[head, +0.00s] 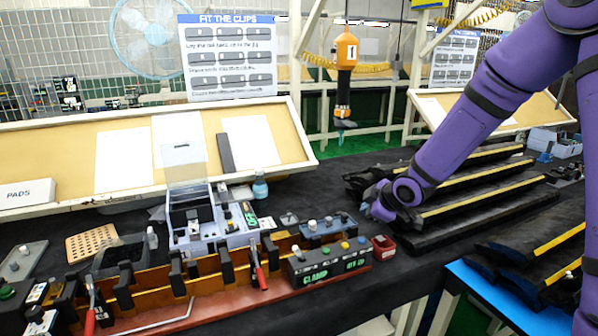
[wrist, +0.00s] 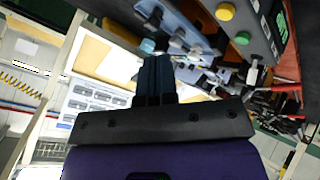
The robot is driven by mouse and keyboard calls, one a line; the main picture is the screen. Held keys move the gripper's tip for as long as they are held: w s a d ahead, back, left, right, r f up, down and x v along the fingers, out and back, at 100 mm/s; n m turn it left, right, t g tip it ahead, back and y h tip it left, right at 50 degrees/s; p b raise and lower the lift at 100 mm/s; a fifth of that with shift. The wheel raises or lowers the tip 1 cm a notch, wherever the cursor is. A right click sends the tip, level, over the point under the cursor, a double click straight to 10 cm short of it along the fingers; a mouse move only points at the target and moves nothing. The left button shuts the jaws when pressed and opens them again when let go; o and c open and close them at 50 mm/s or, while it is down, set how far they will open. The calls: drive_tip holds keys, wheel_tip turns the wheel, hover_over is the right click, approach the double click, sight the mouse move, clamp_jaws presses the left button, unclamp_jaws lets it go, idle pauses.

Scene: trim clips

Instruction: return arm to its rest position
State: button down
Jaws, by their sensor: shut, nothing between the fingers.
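My purple arm (head: 465,110) reaches in from the upper right of the head view. My gripper (head: 372,208) is at its lower end, over the dark bench between the clip fixture and the black trim strips. The fingers are small and partly hidden there. In the wrist view my gripper (wrist: 156,62) shows its dark fingers pressed together with nothing between them.
A red-brown fixture (head: 215,309) with black clamps and a button box (head: 328,262) lies in front. A small red bin (head: 383,247) is just below my gripper. Black trim strips (head: 470,213) with yellow edges lie right. An orange tool (head: 345,52) hangs behind.

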drive_tip(key=s+d+r+m+g+h, duration=0.1)
drive_tip(key=s+d+r+m+h, duration=0.25)
drive_tip(key=s+r, duration=0.5)
drive_tip(key=s+d+r+m+h, duration=0.25)
drive_tip(key=s+r+m, duration=0.25)
drive_tip(key=s+r, duration=0.35)
drive_tip(key=s+r+m+g+y, duration=0.1)
drive_tip(key=s+r+m, duration=0.1)
drive_tip(key=s, duration=0.7)
drive_tip(key=s+r+m+y, duration=0.1)
drive_tip(key=s+r+m, duration=0.2)
drive_tip(key=s, duration=0.7)
drive_tip(key=shift+s+d+r+m+g, duration=0.15)
drive_tip(key=shift+s+d+m+g, duration=0.05)
drive_tip(key=shift+m+g, duration=0.25)
